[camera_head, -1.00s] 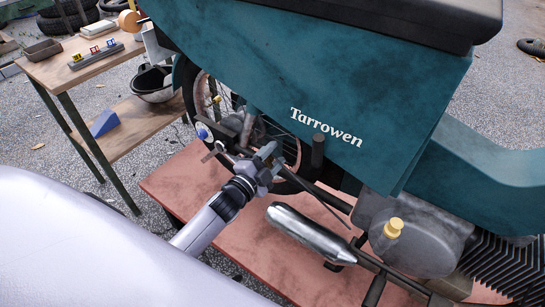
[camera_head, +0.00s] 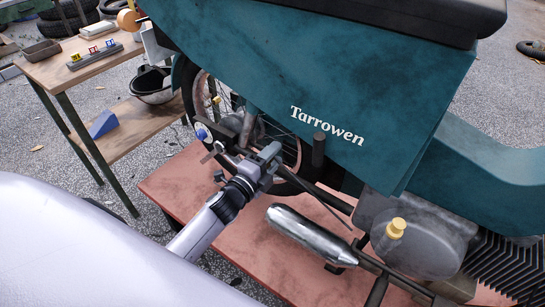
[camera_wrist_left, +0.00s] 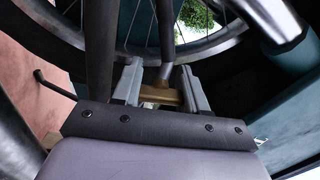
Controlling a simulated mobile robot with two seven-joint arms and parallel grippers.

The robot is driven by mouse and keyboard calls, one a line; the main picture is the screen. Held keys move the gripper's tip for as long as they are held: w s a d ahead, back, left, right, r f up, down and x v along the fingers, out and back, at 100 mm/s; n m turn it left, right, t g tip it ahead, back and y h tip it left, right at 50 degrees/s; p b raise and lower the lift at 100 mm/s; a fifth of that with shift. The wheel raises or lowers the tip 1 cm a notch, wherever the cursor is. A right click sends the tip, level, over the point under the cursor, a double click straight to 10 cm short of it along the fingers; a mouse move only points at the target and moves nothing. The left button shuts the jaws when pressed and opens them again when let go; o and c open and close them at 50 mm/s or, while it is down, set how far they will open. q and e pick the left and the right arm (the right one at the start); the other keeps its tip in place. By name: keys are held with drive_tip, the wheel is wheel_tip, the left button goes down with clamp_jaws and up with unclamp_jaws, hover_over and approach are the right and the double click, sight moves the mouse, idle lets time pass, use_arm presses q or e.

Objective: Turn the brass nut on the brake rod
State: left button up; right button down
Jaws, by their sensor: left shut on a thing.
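My left gripper (camera_head: 268,152) reaches in from the lower left to the rear underside of the teal motorbike (camera_head: 300,80). In the left wrist view its two grey fingers (camera_wrist_left: 160,84) stand on either side of a brass-coloured piece, the brass nut (camera_wrist_left: 161,97), and are shut on it. A grey rod (camera_wrist_left: 166,40), which looks like the brake rod, runs from the nut up toward the spoked wheel (camera_wrist_left: 150,22). The nut is hidden by the gripper in the head view. My right gripper is in neither view.
A silver muffler (camera_head: 310,235) and a yellow cap (camera_head: 396,228) lie to the right of my gripper. The bike stands over a reddish platform (camera_head: 190,185). A dark bar (camera_wrist_left: 100,50) passes close beside the left finger.

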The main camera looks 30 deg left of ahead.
use_arm(q)
drive_tip(key=o, duration=1.1)
drive_tip(key=shift+c, duration=0.2)
drive_tip(key=shift+s, duration=0.1)
drive_tip(key=s+a, duration=0.1)
drive_tip(key=s, duration=0.6)
drive_tip(key=shift+p, duration=0.45)
